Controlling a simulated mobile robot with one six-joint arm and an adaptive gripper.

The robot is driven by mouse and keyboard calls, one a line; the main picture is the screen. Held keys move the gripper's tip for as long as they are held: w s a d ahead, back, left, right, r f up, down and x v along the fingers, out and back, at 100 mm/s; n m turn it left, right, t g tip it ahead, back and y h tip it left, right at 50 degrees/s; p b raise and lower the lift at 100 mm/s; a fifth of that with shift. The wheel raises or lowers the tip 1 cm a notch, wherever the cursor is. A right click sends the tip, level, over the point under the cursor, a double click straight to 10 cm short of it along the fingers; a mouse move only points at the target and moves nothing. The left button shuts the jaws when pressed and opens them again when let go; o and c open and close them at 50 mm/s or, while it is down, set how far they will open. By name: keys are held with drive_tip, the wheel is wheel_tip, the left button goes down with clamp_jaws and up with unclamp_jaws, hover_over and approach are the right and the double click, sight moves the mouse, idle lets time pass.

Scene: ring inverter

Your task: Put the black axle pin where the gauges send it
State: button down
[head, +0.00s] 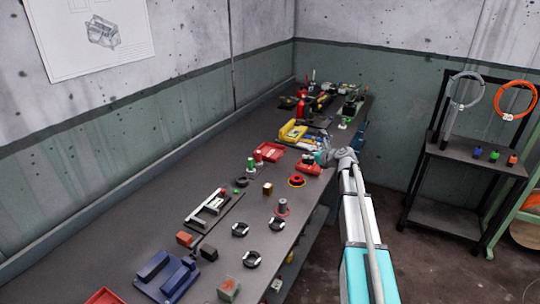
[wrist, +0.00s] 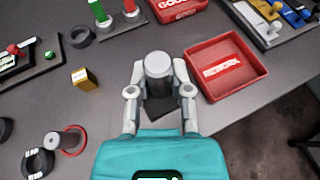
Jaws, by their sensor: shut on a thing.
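My gripper (wrist: 158,80) reaches forward from the bottom of the wrist view, its two grey fingers shut on an upright cylinder, the axle pin (wrist: 158,66). Its top shows pale grey, with a dark part below between the fingers. The gripper also shows in the head view (head: 322,158), near the red rework tray (head: 309,165); the pin is not clear there. In the wrist view the tray (wrist: 262,75), marked REWORK, is empty, just right of the pin. A green gauge post (wrist: 97,11) and a red gauge post (wrist: 131,7) stand beyond, up and left.
A brass-coloured block (wrist: 83,77) and a dark ring (wrist: 80,37) lie left. A grey cylinder (wrist: 55,140) stands on a red ring at lower left. The bench edge runs along the right side.

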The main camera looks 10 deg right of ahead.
drive_tip(key=w+a, duration=0.3)
drive_tip(key=w, duration=1)
drive_tip(key=shift+a+r+m+h+p, duration=0.3)
drive_tip(key=shift+r+p, duration=0.05)
drive_tip(key=shift+r, duration=0.05)
drive_tip(key=shift+w, duration=0.15)
drive_tip(key=b, duration=0.9)
hover_over(275, 155)
drive_tip(key=f, duration=0.9)
drive_tip(key=shift+s+d, duration=0.25)
drive_tip(key=shift+s, duration=0.1)
drive_tip(key=shift+w+a+f+b, duration=0.2)
drive_tip(key=shift+w+f+b, duration=0.25)
drive_tip(key=shift+f+b, duration=0.35)
drive_tip(key=shift+s+f+b, duration=0.1)
drive_tip(key=shift+f+b, duration=1.15)
